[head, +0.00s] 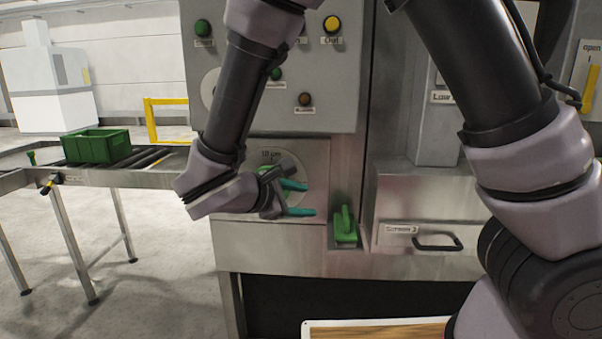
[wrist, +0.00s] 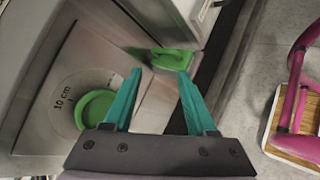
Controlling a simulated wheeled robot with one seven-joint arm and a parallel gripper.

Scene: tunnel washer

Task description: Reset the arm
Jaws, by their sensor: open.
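My gripper (head: 308,198) is in front of the washer's grey panel, its two teal fingers pointing right and apart. In the wrist view my gripper (wrist: 160,72) shows the same open fingers with nothing between them. A green block with an upright handle (head: 345,228) sits in a recess just right of the fingertips. It also shows beyond the fingertips in the wrist view (wrist: 176,60). A round plate marked 10 cm (head: 269,158) is behind my gripper. In the wrist view a green round piece (wrist: 96,108) is on that plate, left of the fingers; the head view does not show it clearly.
A control panel (head: 335,85) with coloured buttons is above. A drawer with a black handle (head: 425,240) is at the right. A green crate (head: 98,146) stands on a roller conveyor at the left. A wooden-topped surface (head: 380,330) is low in front. The floor at left is open.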

